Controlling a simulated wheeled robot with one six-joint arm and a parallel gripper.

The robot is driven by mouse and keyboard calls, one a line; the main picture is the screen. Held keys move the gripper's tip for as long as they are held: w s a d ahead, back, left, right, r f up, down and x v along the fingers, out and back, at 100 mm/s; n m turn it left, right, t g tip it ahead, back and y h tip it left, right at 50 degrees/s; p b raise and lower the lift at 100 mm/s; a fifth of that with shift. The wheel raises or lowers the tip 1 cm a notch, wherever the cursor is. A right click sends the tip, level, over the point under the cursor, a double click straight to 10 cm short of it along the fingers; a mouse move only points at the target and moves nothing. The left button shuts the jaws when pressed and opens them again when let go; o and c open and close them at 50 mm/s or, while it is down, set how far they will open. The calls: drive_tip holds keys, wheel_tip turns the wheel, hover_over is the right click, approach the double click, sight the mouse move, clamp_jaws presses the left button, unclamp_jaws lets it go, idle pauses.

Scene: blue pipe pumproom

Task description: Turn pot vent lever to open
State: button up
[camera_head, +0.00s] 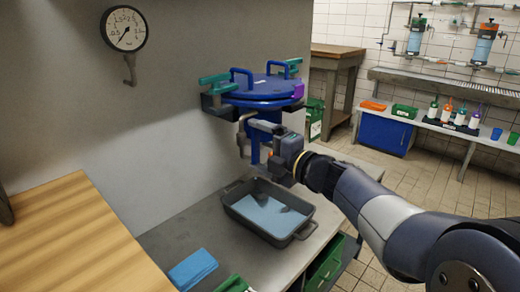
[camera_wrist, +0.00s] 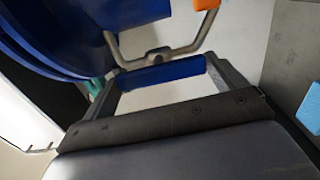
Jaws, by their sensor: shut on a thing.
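The blue pot (camera_head: 262,90) with its domed lid stands against the grey wall in the head view, with teal clamps at its rim. A grey metal vent pipe (camera_head: 242,122) bends down at its front. My gripper (camera_head: 277,145) is at the pot's lower front, beside this pipe. In the wrist view my gripper (camera_wrist: 164,76) has its fingers on either side of a blue bar, seemingly the vent lever (camera_wrist: 162,75), and is shut on it. A bent grey metal piece (camera_wrist: 160,54) lies just beyond the bar. The pot's blue side (camera_wrist: 75,30) fills the upper left. The lever's full angle is hidden.
A dark tray (camera_head: 235,213) holding blue liquid sits on the bench below my gripper. A blue cloth (camera_head: 192,269) lies near the bench's front. A pressure gauge (camera_head: 124,28) hangs on the wall. A wooden top (camera_head: 75,245) is at left. Open floor lies to the right.

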drive_tip(key=o, duration=0.7)
drive_tip(key=p+v, duration=0.2)
drive_tip(key=v, duration=0.9)
drive_tip(key=shift+w+a, duration=0.1)
drive_tip(key=shift+a, duration=0.05)
drive_tip(key=b+x, duration=0.2)
drive_tip(key=x, duration=0.7)
drive_tip(key=shift+w+a+f, duration=0.1)
drive_tip(key=shift+w+a, duration=0.5)
drive_tip(key=shift+a, duration=0.1)
